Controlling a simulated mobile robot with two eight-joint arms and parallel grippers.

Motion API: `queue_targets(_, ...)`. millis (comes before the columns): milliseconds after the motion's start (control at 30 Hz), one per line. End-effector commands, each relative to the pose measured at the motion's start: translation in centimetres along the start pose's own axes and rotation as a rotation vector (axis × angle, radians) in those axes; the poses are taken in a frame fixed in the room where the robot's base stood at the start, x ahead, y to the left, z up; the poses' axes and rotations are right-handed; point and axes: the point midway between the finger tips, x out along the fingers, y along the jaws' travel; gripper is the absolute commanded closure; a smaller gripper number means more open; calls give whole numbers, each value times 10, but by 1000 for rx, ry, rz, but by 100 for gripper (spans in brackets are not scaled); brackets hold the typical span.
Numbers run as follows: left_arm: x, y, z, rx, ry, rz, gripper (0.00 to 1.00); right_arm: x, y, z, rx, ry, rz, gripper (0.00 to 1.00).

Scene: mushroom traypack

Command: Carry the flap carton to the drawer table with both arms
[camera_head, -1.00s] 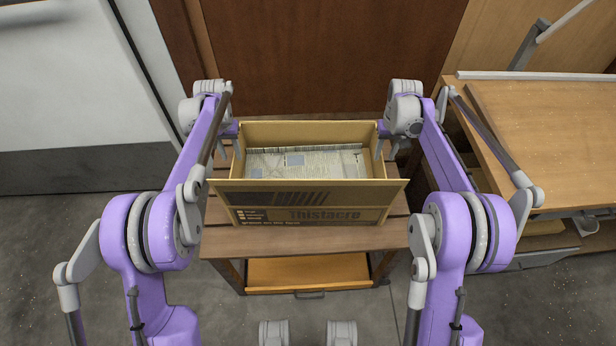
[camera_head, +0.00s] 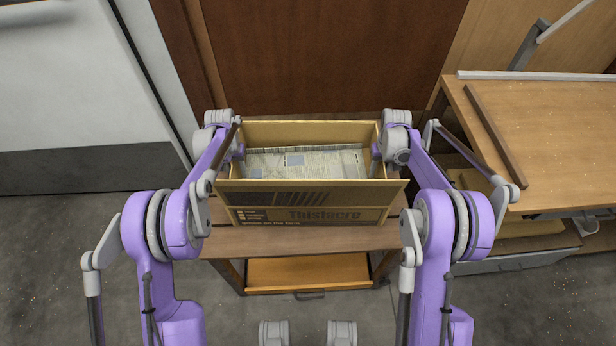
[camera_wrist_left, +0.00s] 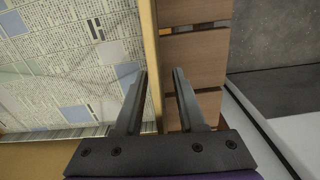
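The flap carton (camera_head: 310,197) is an open brown box marked "Thistacre", with newsprint lining inside. It stands on a slatted wooden table (camera_head: 285,239) that has a handled, drawer-like part below. My left gripper (camera_head: 237,156) is at the carton's left wall. In the left wrist view its fingers (camera_wrist_left: 160,85) are open, one on each side of the wall edge (camera_wrist_left: 151,60), with gaps visible. My right gripper (camera_head: 376,157) is at the right wall; a finger shows inside the carton, but its opening is hidden.
A wooden workbench (camera_head: 560,140) with a raised strip stands close at the right. A brown door or panel (camera_head: 330,55) is behind the carton and a white cabinet (camera_head: 70,90) at the left. Grey floor (camera_head: 60,250) is open at the left front.

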Motion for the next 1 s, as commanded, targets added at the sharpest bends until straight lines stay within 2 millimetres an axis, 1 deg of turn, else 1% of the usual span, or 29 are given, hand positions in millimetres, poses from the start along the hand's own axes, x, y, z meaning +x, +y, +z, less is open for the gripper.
queue_targets(33,0,0,0,0,0,0,71,0,0,0,0,0,0,71)
queue_targets(100,0,0,0,0,0,0,84,0,0,0,0,0,0,84)
queue_targets(200,0,0,0,0,0,0,100,0,0,0,0,0,0,100)
queue_targets(1000,0,0,0,0,0,0,100,0,0,0,0,0,0,100)
